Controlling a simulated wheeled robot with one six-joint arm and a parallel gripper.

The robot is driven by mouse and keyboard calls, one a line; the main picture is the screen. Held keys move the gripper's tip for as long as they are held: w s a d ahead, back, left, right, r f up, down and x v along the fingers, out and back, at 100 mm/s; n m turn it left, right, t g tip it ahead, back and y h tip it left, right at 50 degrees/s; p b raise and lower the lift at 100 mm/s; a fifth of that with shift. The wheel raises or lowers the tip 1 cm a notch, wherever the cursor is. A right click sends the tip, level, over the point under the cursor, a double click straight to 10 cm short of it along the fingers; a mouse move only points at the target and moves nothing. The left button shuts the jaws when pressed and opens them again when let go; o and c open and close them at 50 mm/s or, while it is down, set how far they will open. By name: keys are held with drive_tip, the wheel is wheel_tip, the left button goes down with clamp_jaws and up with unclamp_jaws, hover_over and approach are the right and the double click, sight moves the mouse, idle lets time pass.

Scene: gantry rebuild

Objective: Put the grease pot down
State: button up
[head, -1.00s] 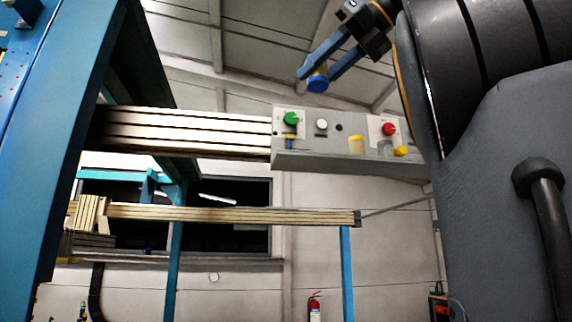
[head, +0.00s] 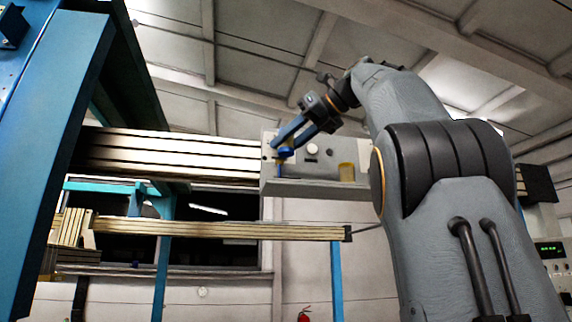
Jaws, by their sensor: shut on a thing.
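The grease pot (head: 286,153), blue where it shows, is at the tips of my gripper (head: 283,146). My gripper is shut on it, reaching down-left from the arm in front of the left end of the grey control panel (head: 315,165). The jaws hide most of the pot and the green knob behind. The panel's ledge (head: 320,188) is just below the pot. I cannot tell whether the pot touches it.
A white button (head: 312,149) is on the panel. My arm hides the panel's right end. A metal rail (head: 175,156) runs left from the panel, towards a blue post (head: 60,130).

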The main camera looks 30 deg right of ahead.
sight(286, 156)
drive_tip(key=shift+w+d+r, duration=0.1)
drive_tip(key=shift+w+d, duration=0.1)
drive_tip(key=shift+w, duration=0.45)
drive_tip(key=shift+w+f, duration=0.15)
drive_tip(key=shift+f, duration=0.2)
drive_tip(key=shift+s+f, duration=0.2)
drive_tip(key=shift+f, duration=0.45)
drive_tip(key=shift+w+f+b, duration=0.1)
drive_tip(key=shift+f+b, duration=0.3)
drive_tip(key=shift+f, duration=0.15)
drive_tip(key=shift+f+b, duration=0.35)
drive_tip(key=shift+f, duration=1.15)
drive_tip(key=shift+w+f, duration=0.2)
drive_tip(key=shift+f, duration=0.35)
drive_tip(key=shift+f, duration=0.35)
